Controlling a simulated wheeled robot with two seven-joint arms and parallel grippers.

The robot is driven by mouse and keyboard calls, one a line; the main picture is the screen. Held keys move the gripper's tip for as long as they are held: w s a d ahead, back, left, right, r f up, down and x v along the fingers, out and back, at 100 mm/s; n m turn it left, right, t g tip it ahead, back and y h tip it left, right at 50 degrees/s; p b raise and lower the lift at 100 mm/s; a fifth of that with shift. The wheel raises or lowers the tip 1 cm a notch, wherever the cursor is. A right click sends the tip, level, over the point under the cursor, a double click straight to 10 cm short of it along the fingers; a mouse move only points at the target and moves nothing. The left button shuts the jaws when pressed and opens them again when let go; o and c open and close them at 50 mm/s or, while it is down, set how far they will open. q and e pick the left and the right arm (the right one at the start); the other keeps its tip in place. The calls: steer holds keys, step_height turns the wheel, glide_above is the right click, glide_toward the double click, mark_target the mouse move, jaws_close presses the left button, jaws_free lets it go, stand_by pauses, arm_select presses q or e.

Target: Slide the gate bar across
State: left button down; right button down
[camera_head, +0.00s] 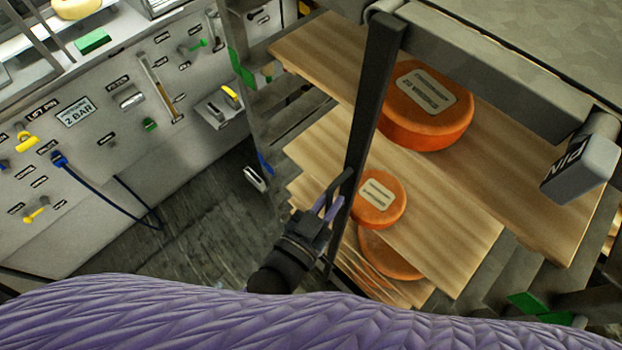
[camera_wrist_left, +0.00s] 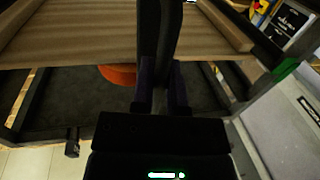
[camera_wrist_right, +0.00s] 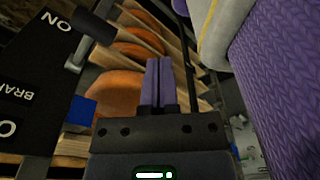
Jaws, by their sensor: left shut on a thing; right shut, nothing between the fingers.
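The dark gate bar (camera_head: 368,110) stands upright, slightly slanted, in front of the wooden cheese shelves in the head view. Its top meets a grey rail (camera_head: 500,75). My left gripper (camera_head: 328,207) is shut on the bar at its lower part, where a small dark handle shows. In the left wrist view the bar (camera_wrist_left: 160,35) runs up from between the left fingers (camera_wrist_left: 161,92), which hide the exact grip. My right gripper (camera_wrist_right: 155,85) shows only in the right wrist view, with its purple fingers together and empty.
Orange cheese wheels (camera_head: 425,125) lie on wooden shelves (camera_head: 320,50) behind the bar. A grey PIN block (camera_head: 583,168) hangs at right. A panel with valves and labels (camera_head: 75,115) stands at left. A dark brake panel (camera_wrist_right: 40,75) is near my right gripper.

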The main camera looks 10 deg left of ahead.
arm_select(q)
steer(key=shift+s+d, duration=0.45)
steer(key=shift+d, duration=0.1)
steer(key=shift+f, duration=0.1)
arm_select(e)
steer(key=shift+s+d+r, duration=0.15)
steer(key=shift+d, duration=0.1)
arm_select(q)
steer(key=shift+d, duration=0.1)
arm_select(e)
steer(key=shift+d, duration=0.15)
arm_select(q)
steer(key=c, duration=1)
jaws_free()
steer(key=shift+s, duration=0.1)
steer(key=o, duration=0.3)
steer(key=shift+s+d, duration=0.1)
steer(key=shift+d, duration=0.05)
arm_select(e)
steer(key=shift+s+d, duration=0.1)
steer(key=shift+d, duration=0.1)
arm_select(q)
steer(key=v, duration=1)
arm_select(e)
steer(key=shift+a+f, duration=0.2)
